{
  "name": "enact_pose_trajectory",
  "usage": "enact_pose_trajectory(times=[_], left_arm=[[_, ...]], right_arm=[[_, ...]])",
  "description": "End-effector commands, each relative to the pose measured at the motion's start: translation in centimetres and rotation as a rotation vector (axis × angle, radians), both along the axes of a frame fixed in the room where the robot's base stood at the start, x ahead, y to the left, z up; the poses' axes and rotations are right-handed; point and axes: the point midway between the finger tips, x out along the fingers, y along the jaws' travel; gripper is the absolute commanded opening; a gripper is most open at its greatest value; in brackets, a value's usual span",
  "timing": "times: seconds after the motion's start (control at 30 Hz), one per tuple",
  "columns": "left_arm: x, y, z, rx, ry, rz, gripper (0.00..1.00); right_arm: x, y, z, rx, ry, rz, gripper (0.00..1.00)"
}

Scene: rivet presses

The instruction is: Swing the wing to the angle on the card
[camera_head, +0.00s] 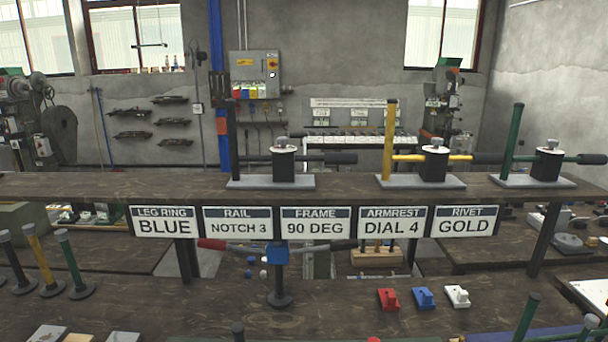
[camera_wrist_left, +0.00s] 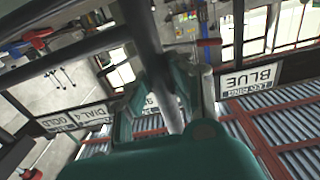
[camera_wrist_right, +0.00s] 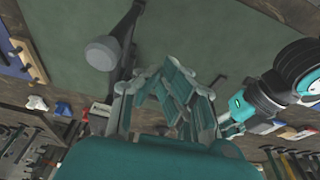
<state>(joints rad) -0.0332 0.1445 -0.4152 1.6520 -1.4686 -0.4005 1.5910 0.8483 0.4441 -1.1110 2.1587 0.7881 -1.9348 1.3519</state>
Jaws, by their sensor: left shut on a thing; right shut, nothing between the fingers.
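The card reading "FRAME 90 DEG" (camera_head: 315,222) hangs in the middle of the card row in the head view. In the left wrist view my left gripper (camera_wrist_left: 165,98) is shut on a dark grey tube (camera_wrist_left: 146,40), which runs away between the fingers; I cannot tell for sure that it belongs to the wing. In the right wrist view my right gripper (camera_wrist_right: 178,95) is shut and empty. A grey round knob (camera_wrist_right: 102,53) on a dark rod is to its upper left, apart from it. Neither gripper shows in the head view, and the wing's angle cannot be read.
A raised shelf (camera_head: 345,188) holds rivet presses, with a black-post press (camera_head: 270,182) at left. Other cards, such as "LEG RING BLUE" (camera_head: 165,221), hang below. Red (camera_head: 388,299), blue (camera_head: 424,298) and white (camera_head: 457,296) blocks lie on the bench. Several posts stand at the left.

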Motion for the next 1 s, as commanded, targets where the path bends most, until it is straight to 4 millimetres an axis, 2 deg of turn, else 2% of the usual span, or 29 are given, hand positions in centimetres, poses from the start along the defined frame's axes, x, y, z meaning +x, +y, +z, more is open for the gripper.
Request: enact_pose_trajectory(times=[0.2, 0.57, 1.0], left_arm=[[0.0, 0.0, 0.0, -0.005, 0.000, 0.000, 0.00], [0.0, 0.0, 0.0, -0.005, 0.000, 0.001, 0.00], [0.0, 0.0, 0.0, -0.005, 0.000, 0.000, 0.00]], right_arm=[[0.1, 1.2, 0.0, -0.001, 0.001, 0.001, 0.00], [0.1, 1.4, 0.2, -0.001, 0.000, 0.000, 0.00], [0.2, 1.4, 4.4, -0.001, -0.004, 0.001, 0.00]])
